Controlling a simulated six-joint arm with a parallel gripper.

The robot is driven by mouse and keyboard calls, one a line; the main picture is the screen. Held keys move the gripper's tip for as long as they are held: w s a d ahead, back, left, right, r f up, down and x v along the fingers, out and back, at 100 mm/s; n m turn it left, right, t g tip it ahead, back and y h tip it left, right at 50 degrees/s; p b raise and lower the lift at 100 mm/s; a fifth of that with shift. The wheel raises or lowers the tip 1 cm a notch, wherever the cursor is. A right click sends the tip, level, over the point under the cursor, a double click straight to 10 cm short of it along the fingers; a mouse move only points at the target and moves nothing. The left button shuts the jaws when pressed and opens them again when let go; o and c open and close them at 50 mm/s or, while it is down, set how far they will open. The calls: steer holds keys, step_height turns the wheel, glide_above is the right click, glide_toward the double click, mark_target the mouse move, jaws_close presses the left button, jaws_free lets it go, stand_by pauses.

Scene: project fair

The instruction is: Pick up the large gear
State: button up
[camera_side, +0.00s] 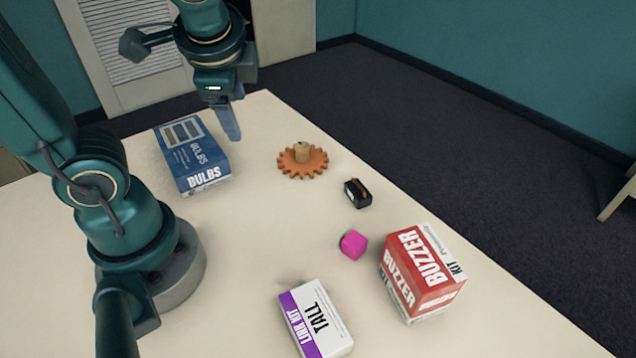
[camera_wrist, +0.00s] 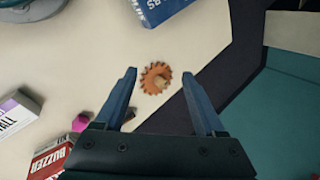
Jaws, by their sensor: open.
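The large gear (camera_side: 290,165) is an orange-brown toothed disc with a tan hub standing up from its middle. It lies flat on the cream table towards the far edge. In the wrist view the gear (camera_wrist: 149,83) shows between the lines of my two blue fingers, beyond their tips. My gripper (camera_side: 231,130) is open and empty, above the table and to the left of the gear in the side view. In the wrist view my gripper's fingertips (camera_wrist: 160,73) are apart, with nothing held between them.
A blue BULBS box (camera_side: 193,155) stands left of the gear. A small black part (camera_side: 357,193) and a magenta block (camera_side: 353,244) lie to its lower right. A red BUZZER box (camera_side: 422,272) and a white-purple LINK KIT box (camera_side: 316,320) stand nearer. The table's far edge is close behind the gear.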

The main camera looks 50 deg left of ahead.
steer(key=w+a+f+m+g+y, duration=0.1)
steer(key=w+a+f+m+y, duration=0.15)
steer(key=w+m, duration=0.25)
steer(key=m+t+y, duration=0.2)
steer(key=m+y, duration=0.3)
steer(key=m, duration=0.2)
glide_above(304, 148)
steer(key=d, duration=0.1)
step_height(304, 148, down, 5)
steer(key=f, duration=0.1)
steer(key=d+f+m, duration=0.1)
steer(key=f, duration=0.1)
steer(key=d+f+m, duration=0.1)
steer(key=shift+s+f, duration=0.4)
steer(key=shift+s+d+f, duration=0.1)
steer(key=shift+s+f, duration=0.05)
steer(key=shift+f, duration=0.2)
steer(key=shift+m, duration=0.3)
steer(key=shift+x, duration=2.45)
steer(key=shift+t, duration=0.3)
jaws_close()
